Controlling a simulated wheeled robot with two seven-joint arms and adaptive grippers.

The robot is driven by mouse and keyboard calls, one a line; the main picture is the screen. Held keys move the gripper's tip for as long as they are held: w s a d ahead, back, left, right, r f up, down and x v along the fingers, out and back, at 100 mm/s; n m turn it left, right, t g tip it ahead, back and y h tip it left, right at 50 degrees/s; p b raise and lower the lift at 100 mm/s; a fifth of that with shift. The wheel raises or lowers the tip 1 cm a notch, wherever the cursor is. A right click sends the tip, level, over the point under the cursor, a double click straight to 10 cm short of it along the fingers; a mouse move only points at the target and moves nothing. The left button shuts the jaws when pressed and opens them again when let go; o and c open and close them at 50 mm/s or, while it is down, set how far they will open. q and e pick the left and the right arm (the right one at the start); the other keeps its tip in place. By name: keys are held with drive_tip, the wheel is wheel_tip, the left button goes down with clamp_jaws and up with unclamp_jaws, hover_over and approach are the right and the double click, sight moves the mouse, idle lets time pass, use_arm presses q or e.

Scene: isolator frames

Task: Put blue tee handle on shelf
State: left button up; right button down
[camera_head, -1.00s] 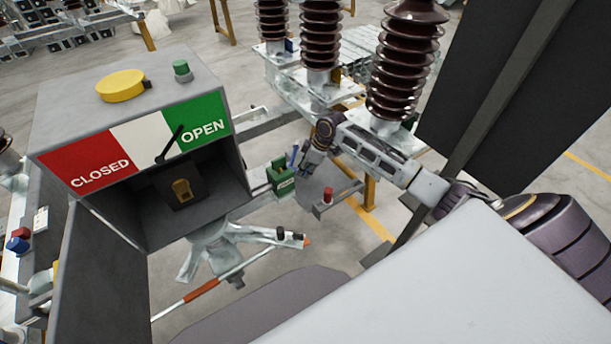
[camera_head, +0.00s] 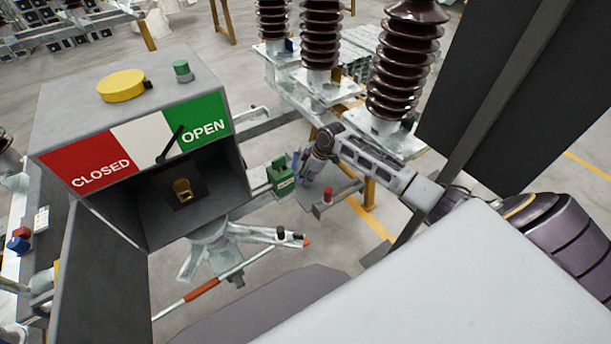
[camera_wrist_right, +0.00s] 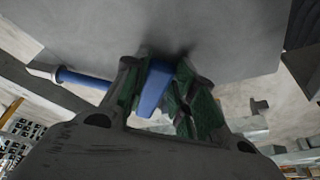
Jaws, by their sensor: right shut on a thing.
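My right gripper (camera_head: 304,168) is shut on the blue tee handle (camera_wrist_right: 153,88). In the right wrist view a blue bar stands between the two green-lined fingers of the right gripper (camera_wrist_right: 158,95). A blue rod with a pale end shows left of the fingers; I cannot tell whether it belongs to the same handle. In the head view only a small blue bit of the handle (camera_head: 295,159) shows beside the fingers. A small grey shelf (camera_head: 312,192) lies just below the gripper; contact is unclear. My left gripper is out of view.
The grey switch box (camera_head: 130,95) stands to the left. Brown insulators (camera_head: 390,75) rise behind the right arm.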

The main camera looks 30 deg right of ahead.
drive_tip(key=c, duration=1.2)
unclamp_jaws()
drive_tip(key=shift+o, duration=0.2)
drive_tip(key=v, duration=1.2)
